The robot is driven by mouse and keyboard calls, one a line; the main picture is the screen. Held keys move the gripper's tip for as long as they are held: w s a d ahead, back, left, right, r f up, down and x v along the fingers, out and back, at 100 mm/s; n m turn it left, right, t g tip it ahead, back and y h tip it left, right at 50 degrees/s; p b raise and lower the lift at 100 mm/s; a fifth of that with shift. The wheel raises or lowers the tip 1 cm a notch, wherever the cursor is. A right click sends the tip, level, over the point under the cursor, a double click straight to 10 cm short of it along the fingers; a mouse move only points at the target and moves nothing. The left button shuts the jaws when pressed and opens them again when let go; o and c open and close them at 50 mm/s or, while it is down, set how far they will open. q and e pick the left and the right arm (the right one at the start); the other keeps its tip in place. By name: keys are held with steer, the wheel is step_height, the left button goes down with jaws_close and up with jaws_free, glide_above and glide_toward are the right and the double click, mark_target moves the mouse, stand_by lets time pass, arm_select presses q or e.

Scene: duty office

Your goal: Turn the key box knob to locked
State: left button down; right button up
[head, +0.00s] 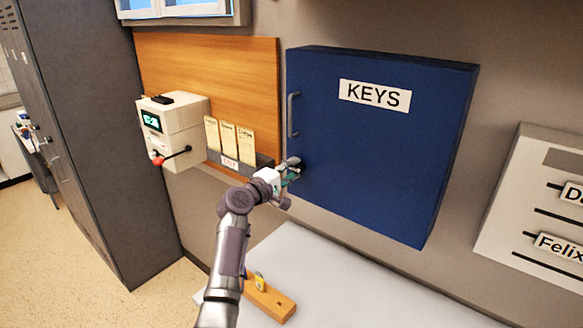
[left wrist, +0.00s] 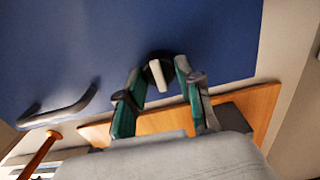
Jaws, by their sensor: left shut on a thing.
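The blue key box (head: 380,140) hangs on the wall with a "KEYS" label and a grey handle (head: 292,115) on its left edge. My left gripper (head: 290,172) is at the box's lower left, below the handle. In the left wrist view the knob (left wrist: 159,75) has a dark round base and a pale bar. The green-padded fingers of my left gripper (left wrist: 159,80) are on either side of the bar, shut on it. In the head view the gripper hides the knob. I cannot read any lock marking. My right gripper is in neither view.
A wooden board with a time clock (head: 175,130) and a rack of cards (head: 230,140) is left of the box. A pale table (head: 340,285) below holds a wooden block (head: 268,300) with a small tag. A name board (head: 540,200) hangs at right; dark lockers (head: 110,140) stand at left.

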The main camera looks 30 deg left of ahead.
arm_select(q)
steer(key=c, duration=1.9)
jaws_free()
steer(key=o, duration=1.2)
steer(key=shift+c, duration=0.2)
steer(key=s, duration=1.2)
steer(key=shift+a, duration=0.45)
